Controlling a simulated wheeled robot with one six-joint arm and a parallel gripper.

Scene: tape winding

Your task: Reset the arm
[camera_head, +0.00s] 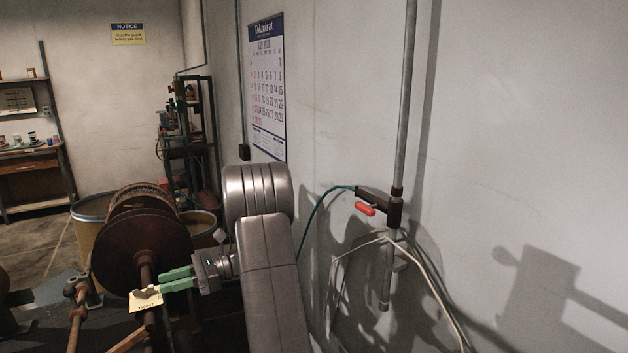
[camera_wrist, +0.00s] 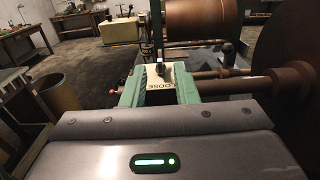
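My gripper (camera_head: 163,279) has two green fingers and reaches left from the grey arm in the head view. In the wrist view the gripper (camera_wrist: 160,72) has its fingers apart, so it is open. A cream label plate (camera_head: 146,304) lies just beyond and below the fingertips. The plate (camera_wrist: 158,84) also shows between the fingers in the wrist view, with letters reading "OOSE". A small dark lever or knob (camera_wrist: 160,68) stands on the plate, in the gap between the fingertips. I see no clear contact with it.
A brown reel (camera_head: 128,255) on a shaft stands close to the left of the arm. Rusty rods (camera_head: 75,320) lie at the lower left. A grey wall with a pipe (camera_head: 404,110) and a red-handled valve (camera_head: 365,209) is at the right. A drum (camera_wrist: 58,92) stands at the left.

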